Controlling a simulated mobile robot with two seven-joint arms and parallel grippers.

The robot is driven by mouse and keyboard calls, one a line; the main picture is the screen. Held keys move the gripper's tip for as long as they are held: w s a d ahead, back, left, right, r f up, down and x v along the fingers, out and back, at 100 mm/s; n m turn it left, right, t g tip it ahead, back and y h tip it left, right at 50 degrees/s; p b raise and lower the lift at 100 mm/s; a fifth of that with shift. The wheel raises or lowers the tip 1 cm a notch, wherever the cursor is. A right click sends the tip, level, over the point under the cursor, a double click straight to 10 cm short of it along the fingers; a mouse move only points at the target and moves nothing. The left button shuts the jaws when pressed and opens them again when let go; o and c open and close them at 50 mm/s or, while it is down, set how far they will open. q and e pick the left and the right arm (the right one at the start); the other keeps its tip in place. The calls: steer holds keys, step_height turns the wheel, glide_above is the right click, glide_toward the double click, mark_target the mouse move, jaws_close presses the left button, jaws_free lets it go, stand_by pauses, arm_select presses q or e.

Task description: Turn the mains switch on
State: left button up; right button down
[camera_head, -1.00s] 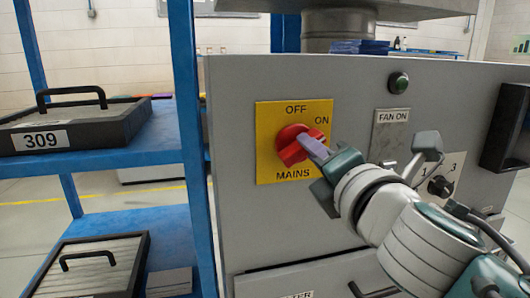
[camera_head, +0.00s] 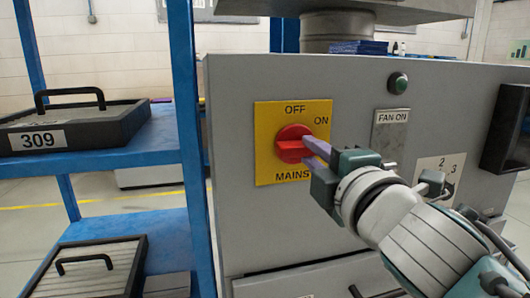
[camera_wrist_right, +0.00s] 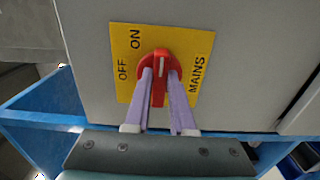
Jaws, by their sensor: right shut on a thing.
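The mains switch is a red rotary knob (camera_head: 293,144) on a yellow plate (camera_head: 265,166) with OFF at the top, ON at the upper right and MAINS at the bottom. Its grip bar lies about level in the head view. My right gripper (camera_head: 311,155) reaches in from the right. In the right wrist view, the purple fingers (camera_wrist_right: 160,98) stand on either side of the red bar (camera_wrist_right: 161,68), shut on it. A white mark on the bar points to the ON side of the plate. My left gripper is not in view.
A blue shelf (camera_head: 160,140) with a case marked 309 (camera_head: 75,140) stands left.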

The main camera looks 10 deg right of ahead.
stand_by(0.3)
steer(key=c, duration=0.8)
jaws_free()
steer(key=shift+o, duration=0.2)
steer(key=s, duration=1)
steer(key=shift+d+b, duration=0.15)
steer(key=shift+b, duration=0.25)
